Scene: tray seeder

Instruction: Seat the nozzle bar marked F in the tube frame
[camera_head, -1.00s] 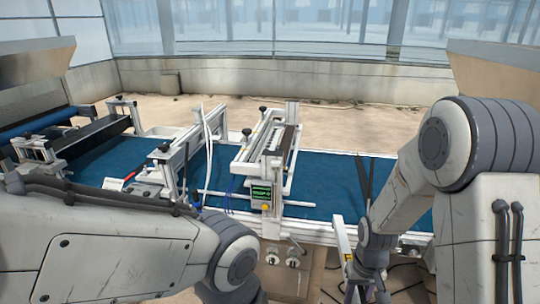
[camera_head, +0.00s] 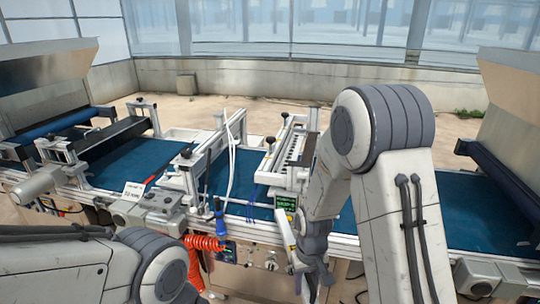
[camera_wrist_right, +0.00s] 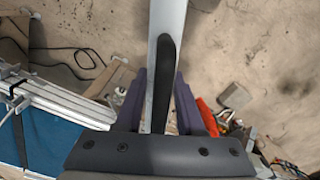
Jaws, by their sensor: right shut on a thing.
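A pale, narrow bar (camera_head: 288,238) slants in front of the machine in the head view. In the right wrist view the bar (camera_wrist_right: 178,18) is long and silver, with a dark strip near its lower end. My right gripper (camera_wrist_right: 162,85) is shut on it. In the head view that gripper (camera_head: 312,268) is low, in front of the machine's near edge. I cannot read a letter on the bar. A white frame (camera_head: 270,178) with a row of holes stands across the blue belt and looks like the tube frame. My left gripper is out of view; only its arm shows.
The blue belt (camera_head: 250,170) runs across the machine. A small green-lit display (camera_head: 287,202) sits beside the white frame. Another gantry (camera_head: 190,165) with pale tubes stands to the left. A coiled orange hose (camera_head: 205,243) hangs at the front. My right arm hides part of the belt.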

